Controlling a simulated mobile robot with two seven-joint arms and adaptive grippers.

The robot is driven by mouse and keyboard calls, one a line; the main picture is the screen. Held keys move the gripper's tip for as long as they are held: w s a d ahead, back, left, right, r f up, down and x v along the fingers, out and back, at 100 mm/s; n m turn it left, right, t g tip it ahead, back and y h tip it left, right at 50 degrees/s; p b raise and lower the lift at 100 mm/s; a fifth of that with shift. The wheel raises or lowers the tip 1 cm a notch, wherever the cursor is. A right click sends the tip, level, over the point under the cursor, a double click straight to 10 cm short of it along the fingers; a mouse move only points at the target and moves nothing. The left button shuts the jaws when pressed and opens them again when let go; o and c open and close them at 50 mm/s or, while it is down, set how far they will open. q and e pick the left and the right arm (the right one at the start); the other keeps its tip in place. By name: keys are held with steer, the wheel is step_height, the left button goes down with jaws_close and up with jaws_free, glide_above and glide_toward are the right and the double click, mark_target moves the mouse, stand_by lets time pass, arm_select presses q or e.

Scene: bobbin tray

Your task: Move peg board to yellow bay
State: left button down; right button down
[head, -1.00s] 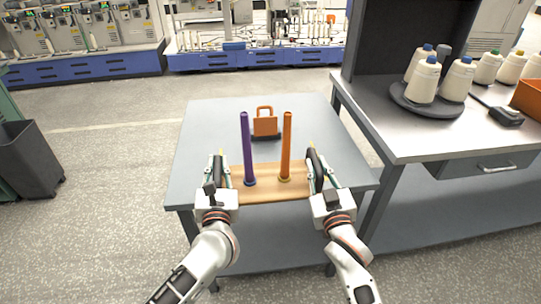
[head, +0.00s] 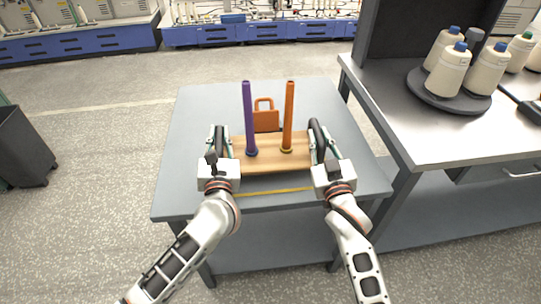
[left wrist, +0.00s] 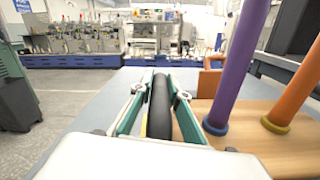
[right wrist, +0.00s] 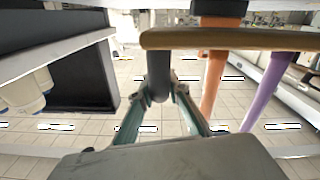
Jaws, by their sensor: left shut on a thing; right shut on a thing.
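The peg board (head: 270,164) is a wooden plank with a purple peg (head: 250,120) and an orange peg (head: 288,118) standing upright on it. It is over the grey table, level as far as I see. My left gripper (head: 219,145) is shut on the black handle at its left end, seen in the left wrist view (left wrist: 158,105). My right gripper (head: 318,145) is shut on the black handle at its right end, also in the right wrist view (right wrist: 160,85). A yellow line (head: 270,191) crosses the table in front of the board. I cannot tell whether the board touches the table.
An orange object with a loop handle (head: 266,121) stands just behind the board, partly hidden by it. A higher workbench (head: 440,135) on the right carries thread cones on a dark round tray (head: 422,84). The grey table (head: 190,115) is clear at left and right.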

arm_select(q)
steer(key=shift+w+a+r, duration=0.2)
steer(key=shift+w, duration=0.15)
arm_select(e)
steer(key=shift+w, duration=0.3)
steer(key=shift+r, duration=0.1)
arm_select(q)
steer(key=shift+s, duration=0.1)
arm_select(e)
steer(key=shift+s, duration=0.15)
arm_select(q)
steer(key=shift+f, duration=0.1)
